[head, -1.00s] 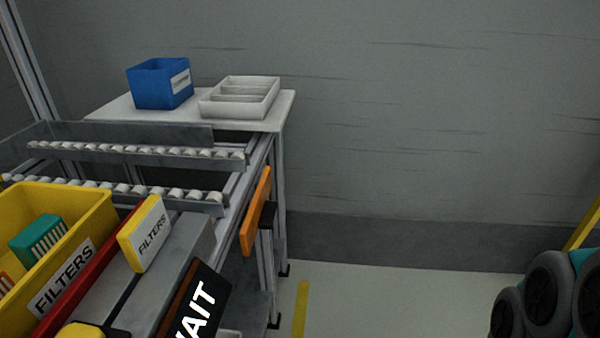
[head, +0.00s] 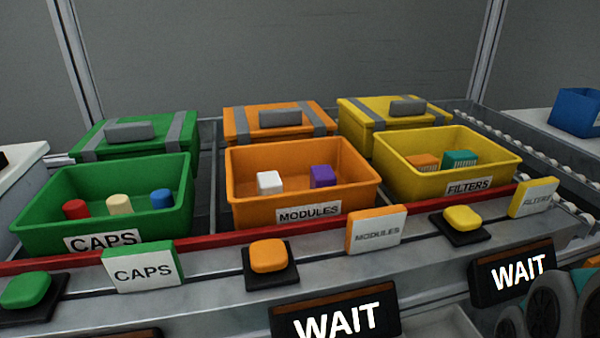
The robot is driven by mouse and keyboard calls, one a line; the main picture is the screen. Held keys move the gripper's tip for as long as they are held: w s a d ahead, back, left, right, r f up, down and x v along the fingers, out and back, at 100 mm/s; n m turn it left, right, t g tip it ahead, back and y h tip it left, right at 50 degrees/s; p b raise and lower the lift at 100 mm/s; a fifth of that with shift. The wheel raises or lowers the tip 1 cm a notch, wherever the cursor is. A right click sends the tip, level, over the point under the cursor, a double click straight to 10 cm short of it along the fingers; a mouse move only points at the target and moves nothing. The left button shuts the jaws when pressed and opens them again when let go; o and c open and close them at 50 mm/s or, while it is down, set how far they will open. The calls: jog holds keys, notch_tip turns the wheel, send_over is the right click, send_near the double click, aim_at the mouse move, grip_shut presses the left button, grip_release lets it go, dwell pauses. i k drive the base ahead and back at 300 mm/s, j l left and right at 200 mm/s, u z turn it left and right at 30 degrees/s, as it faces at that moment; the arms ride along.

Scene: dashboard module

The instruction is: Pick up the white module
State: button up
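The white module (head: 270,183) is a small white block in the left part of the open orange bin (head: 302,198) labelled MODULES. A purple module (head: 322,177) sits to its right in the same bin, apart from it. Part of my arm (head: 548,300) shows at the lower right edge of the head view. My gripper's fingers are not in view.
The green CAPS bin (head: 120,226) stands left and the yellow FILTERS bin (head: 447,183) right, each holding small parts. Lidded boxes stand behind. A red rail (head: 225,241), an orange button (head: 268,256), sign plates and a WAIT display (head: 337,321) line the front.

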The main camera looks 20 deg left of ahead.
aim_at(268, 182)
jog(key=u, duration=1.45)
jog(key=j+z, duration=0.1)
jog(key=j, duration=0.15)
